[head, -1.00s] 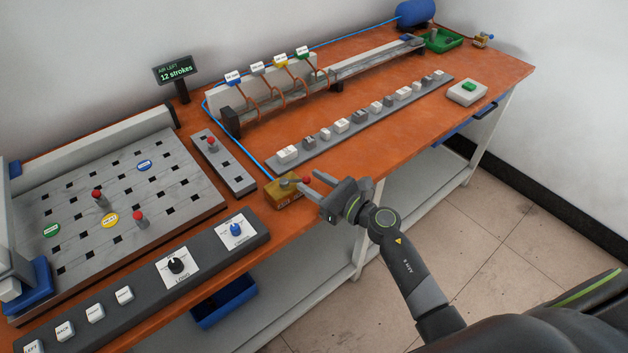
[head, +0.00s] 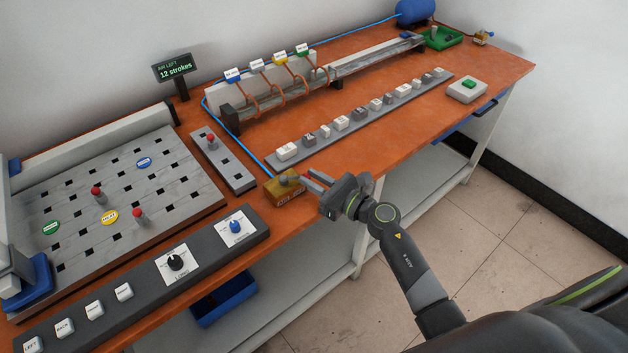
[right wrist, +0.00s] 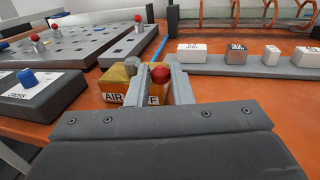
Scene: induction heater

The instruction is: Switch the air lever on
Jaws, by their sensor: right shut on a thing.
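The air lever's brass-yellow valve block (head: 283,191) sits at the front edge of the orange bench. In the right wrist view the block (right wrist: 118,82) has a label that reads "AIR", then partly hidden letters ending in "F". The lever's red knob (right wrist: 160,73) is between the fingertips of my right gripper (right wrist: 159,76). My right gripper (head: 303,181) is shut on the knob, reaching in from the right in the head view, where the fingers hide the knob. My left gripper is not in view.
A dark panel with dials (head: 205,250) lies left of the valve. A grey plate with a red-knobbed peg (head: 223,162) and a blue hose are behind it. A strip of labelled blocks (head: 360,120) lies farther right. A sign (head: 175,70) reads "12 strokes".

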